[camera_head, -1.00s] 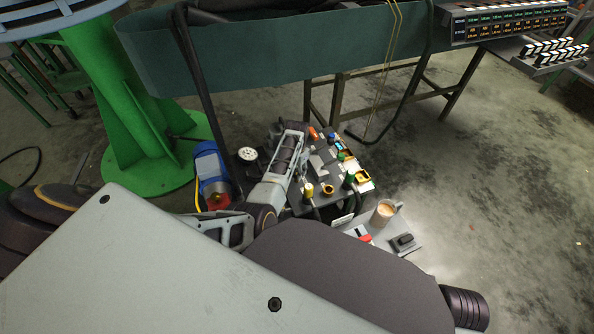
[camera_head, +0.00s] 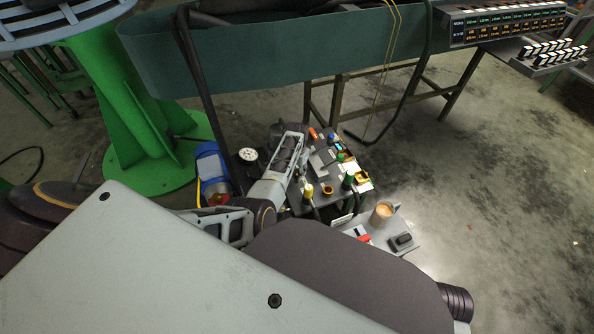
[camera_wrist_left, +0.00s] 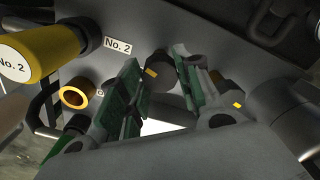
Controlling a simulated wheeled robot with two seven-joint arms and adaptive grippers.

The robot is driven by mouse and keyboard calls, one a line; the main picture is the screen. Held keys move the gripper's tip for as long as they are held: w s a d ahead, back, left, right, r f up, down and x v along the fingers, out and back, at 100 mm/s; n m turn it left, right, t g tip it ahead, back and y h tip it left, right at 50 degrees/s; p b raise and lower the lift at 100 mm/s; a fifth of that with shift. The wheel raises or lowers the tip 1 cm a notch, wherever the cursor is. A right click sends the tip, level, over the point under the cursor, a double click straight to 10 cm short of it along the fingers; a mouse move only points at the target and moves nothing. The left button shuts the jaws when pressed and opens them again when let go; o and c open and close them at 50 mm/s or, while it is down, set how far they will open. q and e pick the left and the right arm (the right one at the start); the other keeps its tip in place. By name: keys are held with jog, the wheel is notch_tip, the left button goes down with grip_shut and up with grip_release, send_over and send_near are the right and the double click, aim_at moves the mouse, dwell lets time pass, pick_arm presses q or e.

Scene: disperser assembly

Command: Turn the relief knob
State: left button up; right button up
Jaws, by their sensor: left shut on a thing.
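My left gripper (camera_head: 292,140) reaches the left side of the dark disperser unit (camera_head: 318,205) in the head view. In the left wrist view its two green-padded fingers (camera_wrist_left: 160,72) point at a grey panel and stand on both sides of a dark round knob (camera_wrist_left: 165,82) with a yellow mark. I take this knob to be the relief knob. The gripper is shut on it; the contact is partly hidden by the fingers. A second dark knob (camera_wrist_left: 219,80) is partly behind the right finger. The knob is hidden in the head view. My right gripper is not in view.
In the wrist view, a yellow "No. 2" cylinder (camera_wrist_left: 42,54) and a yellow ring port (camera_wrist_left: 75,97) are left of the fingers. In the head view, a blue cylinder (camera_head: 209,165) and a round gauge (camera_head: 248,155) stand left of the arm. A cup (camera_head: 382,212) sits at right.

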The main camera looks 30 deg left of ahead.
pick_arm(q)
jog(key=o, duration=1)
jog(key=shift+r, duration=6.05)
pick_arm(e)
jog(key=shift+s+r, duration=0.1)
pick_arm(q)
notch_tip(320, 180, up, 4)
jog(key=p, duration=0.5)
send_over(297, 172)
notch_tip(297, 172, up, 6)
jog(key=p, duration=0.5)
jog(key=shift+s, duration=0.1)
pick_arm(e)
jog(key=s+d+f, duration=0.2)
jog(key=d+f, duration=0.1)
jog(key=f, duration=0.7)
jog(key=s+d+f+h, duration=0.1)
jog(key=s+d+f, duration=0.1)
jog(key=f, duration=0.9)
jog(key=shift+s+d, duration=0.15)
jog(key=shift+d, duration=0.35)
